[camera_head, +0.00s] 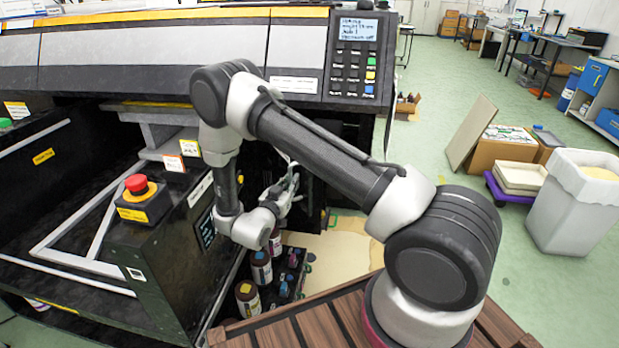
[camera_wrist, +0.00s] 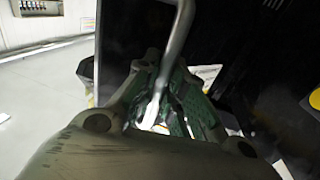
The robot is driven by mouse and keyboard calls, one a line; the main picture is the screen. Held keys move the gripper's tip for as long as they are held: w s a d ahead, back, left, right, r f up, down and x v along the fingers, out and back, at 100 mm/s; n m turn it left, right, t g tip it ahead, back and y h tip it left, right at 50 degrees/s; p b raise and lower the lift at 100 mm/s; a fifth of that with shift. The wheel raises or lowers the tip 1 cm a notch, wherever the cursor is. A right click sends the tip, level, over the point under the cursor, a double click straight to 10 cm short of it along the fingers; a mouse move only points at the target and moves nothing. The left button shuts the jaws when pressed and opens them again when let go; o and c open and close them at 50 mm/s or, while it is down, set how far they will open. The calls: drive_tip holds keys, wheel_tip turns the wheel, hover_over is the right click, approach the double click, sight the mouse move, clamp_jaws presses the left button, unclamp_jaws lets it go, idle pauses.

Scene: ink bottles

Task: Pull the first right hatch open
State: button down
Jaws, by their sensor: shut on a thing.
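My gripper (camera_head: 288,188) reaches into the dark recess under the right end of the large printer (camera_head: 180,60). In the wrist view my gripper (camera_wrist: 160,112) is shut on a bent silver handle bar (camera_wrist: 177,48), which runs up out of the fingers. A black panel (camera_wrist: 255,45), seemingly the hatch or the machine's side, fills the right of the wrist view. My arm covers most of the hatch area in the head view. I cannot tell how far the hatch stands open.
Several ink bottles (camera_head: 261,267) stand low beneath my gripper, beside the black console with a red emergency button (camera_head: 137,184). The keypad panel (camera_head: 354,56) is above. Right of my arm are a white bin (camera_head: 565,215), a cardboard box (camera_head: 497,150) and open green floor (camera_head: 430,135).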

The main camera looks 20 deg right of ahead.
drive_tip(key=shift+w+a, duration=0.15)
drive_tip(key=shift+a, duration=1.1)
drive_tip(key=shift+w+a, duration=0.1)
drive_tip(key=shift+a, duration=1.15)
drive_tip(key=c, duration=1.5)
unclamp_jaws()
drive_tip(key=shift+r, duration=0.1)
